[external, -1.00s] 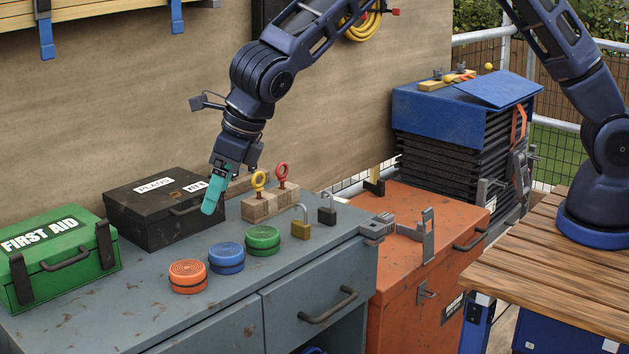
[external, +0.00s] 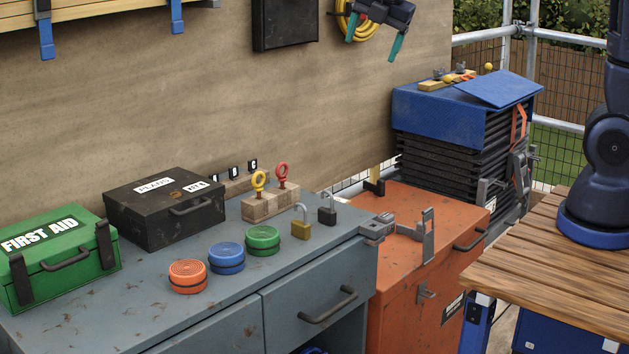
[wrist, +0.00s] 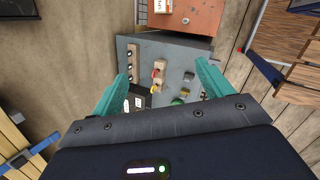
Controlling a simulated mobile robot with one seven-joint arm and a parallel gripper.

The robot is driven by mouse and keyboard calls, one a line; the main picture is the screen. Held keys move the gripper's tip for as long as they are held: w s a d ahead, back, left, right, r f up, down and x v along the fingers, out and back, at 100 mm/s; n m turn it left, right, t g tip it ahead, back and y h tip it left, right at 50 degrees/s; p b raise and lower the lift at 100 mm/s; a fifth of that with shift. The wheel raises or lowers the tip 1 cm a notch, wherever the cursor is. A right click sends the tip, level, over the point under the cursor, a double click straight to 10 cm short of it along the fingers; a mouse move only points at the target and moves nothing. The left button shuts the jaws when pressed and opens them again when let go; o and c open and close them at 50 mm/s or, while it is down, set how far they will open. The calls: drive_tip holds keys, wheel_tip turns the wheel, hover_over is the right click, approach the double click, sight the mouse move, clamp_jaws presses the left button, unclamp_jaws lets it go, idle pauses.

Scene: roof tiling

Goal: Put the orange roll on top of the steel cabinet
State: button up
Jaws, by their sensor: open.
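The orange roll (external: 188,276) lies flat on the top of the grey, scuffed metal cabinet (external: 130,302), near its front edge in the external view. It stands beside the blue roll, with a small gap. The grey cabinet top also shows in the wrist view (wrist: 146,47); I cannot make out the orange roll there. My gripper (external: 376,36) is high up in front of the wall, far above and to the right of the roll. Its teal fingers are apart and empty, and they also show spread in the wrist view (wrist: 163,70).
On the cabinet are the blue roll (external: 226,257), green roll (external: 263,240), padlocks (external: 301,224), a wooden block (external: 270,203) with eye bolts, a black box (external: 164,212) and a green first aid box (external: 60,258). An orange chest (external: 400,265) stands to the right.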

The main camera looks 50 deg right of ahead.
drive_tip(key=s+d+r+m, duration=0.4)
drive_tip(key=s+d+m, duration=0.6)
drive_tip(key=d, duration=0.4)
drive_tip(key=s+d+f+m, duration=0.1)
drive_tip(key=s+d+m, duration=0.3)
drive_tip(key=s+m, duration=0.1)
drive_tip(key=s+d+f+m+y, duration=0.1)
drive_tip(key=s+d+m, duration=0.3)
drive_tip(key=s+m, duration=0.2)
drive_tip(key=shift+s, duration=1.25)
